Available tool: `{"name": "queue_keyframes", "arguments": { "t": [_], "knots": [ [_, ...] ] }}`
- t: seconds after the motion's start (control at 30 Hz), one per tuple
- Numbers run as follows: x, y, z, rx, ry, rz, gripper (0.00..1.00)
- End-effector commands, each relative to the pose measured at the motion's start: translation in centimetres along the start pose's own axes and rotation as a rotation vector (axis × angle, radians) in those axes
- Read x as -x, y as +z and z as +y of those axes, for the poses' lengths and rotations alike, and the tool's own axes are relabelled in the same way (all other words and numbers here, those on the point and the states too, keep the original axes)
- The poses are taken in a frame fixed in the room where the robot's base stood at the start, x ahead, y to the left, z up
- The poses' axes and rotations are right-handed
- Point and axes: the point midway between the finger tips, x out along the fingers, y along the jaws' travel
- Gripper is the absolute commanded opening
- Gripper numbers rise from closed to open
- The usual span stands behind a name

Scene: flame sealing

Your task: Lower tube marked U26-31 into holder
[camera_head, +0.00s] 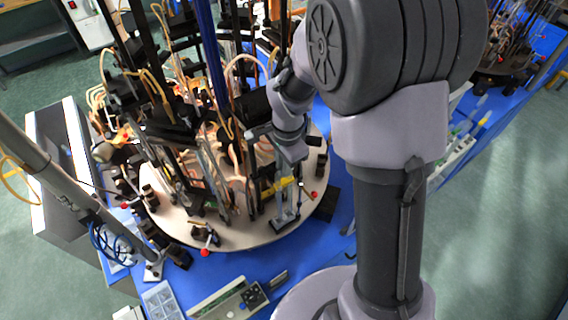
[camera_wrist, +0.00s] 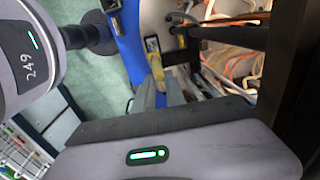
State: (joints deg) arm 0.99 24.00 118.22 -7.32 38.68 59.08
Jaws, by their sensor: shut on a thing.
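My gripper (camera_head: 286,212) points down at the front right of the round pale table (camera_head: 245,240), among the burner stands. In the wrist view my gripper's grey fingers (camera_wrist: 160,92) are close together, shut on a thin thing that I take for the tube marked U26-31. The tube is mostly hidden by the fingers, and its marking cannot be read. A yellow part (camera_head: 278,186) shows right beside the fingers, and a yellow part (camera_wrist: 157,68) also shows near the fingertips in the wrist view. The holder cannot be made out clearly in either view.
Black stands, burners and orange hoses (camera_head: 240,70) crowd the table left of and behind my gripper. A dark bar (camera_wrist: 285,75) stands close on the right in the wrist view. A compartment tray (camera_head: 160,300) and a control box (camera_head: 225,298) lie in front on the blue surface.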

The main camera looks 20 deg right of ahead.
Motion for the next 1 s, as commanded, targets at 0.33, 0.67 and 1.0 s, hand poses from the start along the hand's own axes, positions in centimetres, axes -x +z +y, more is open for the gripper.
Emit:
{"name": "queue_keyframes", "arguments": {
  "t": [0.33, 0.67, 1.0],
  "knots": [
    [0.02, 0.0, -0.01, 0.0, -0.001, 0.0, 0.0],
    [-0.13, -0.01, -0.02, -0.001, -0.024, 0.001, 0.0],
    [0.03, 0.0, -0.02, 0.0, -0.026, 0.001, 0.0]
  ]
}}
